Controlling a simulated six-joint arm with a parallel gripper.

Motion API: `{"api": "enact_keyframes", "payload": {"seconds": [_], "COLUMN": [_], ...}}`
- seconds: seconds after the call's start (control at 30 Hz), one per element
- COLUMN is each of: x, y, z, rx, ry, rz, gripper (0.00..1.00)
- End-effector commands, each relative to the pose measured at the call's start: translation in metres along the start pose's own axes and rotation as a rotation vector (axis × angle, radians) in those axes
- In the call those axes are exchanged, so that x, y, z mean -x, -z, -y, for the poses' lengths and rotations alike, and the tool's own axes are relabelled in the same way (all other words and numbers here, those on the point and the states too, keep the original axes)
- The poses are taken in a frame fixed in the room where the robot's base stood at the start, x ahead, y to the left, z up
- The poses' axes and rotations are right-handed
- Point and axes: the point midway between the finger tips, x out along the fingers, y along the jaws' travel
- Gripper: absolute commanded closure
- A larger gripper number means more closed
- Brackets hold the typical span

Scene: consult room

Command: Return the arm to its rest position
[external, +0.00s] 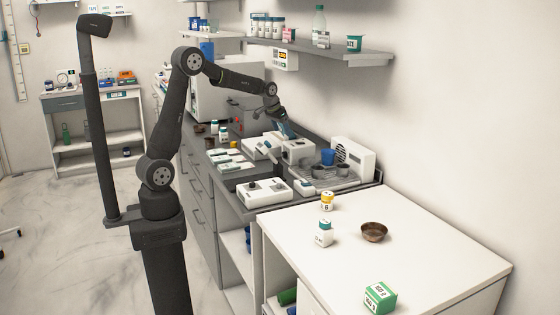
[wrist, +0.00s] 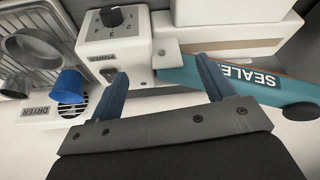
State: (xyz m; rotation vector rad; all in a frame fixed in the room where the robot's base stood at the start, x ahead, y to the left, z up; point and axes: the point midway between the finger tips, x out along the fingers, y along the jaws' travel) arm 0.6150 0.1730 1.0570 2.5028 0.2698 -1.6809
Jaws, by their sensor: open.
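Several grey metal pots stand on the dryer's rack; one (external: 318,171) shows in the external view, and a large round one (wrist: 38,47) shows at the left of the wrist view. I cannot tell which is the steel pot. The grey counter (external: 228,185) runs along the wall under the devices. My gripper (external: 287,130) is over the back part of this counter, above the sealer. In the wrist view my gripper (wrist: 162,80) is open and empty, its blue fingers apart over the white power box and teal sealer arm, to the right of the pots.
The teal sealer arm (wrist: 235,80) and white power box (wrist: 110,42) lie close below my fingers. A blue cup (external: 328,157) stands by the dryer (external: 353,157). The white counter (external: 430,250) in front holds a brown bowl (external: 374,232), bottles and a green box, with free room between.

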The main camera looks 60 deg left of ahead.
Motion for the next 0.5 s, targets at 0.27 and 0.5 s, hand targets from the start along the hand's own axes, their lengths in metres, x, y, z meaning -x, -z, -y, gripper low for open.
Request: {"api": "enact_keyframes", "payload": {"seconds": [0.27, 0.5], "x": [-0.004, -0.007], "y": [0.013, 0.021], "z": [-0.056, -0.103], "rx": [-0.095, -0.173], "ry": [-0.039, -0.070], "rz": [-0.001, 0.000], "gripper": [0.26, 0.26]}}
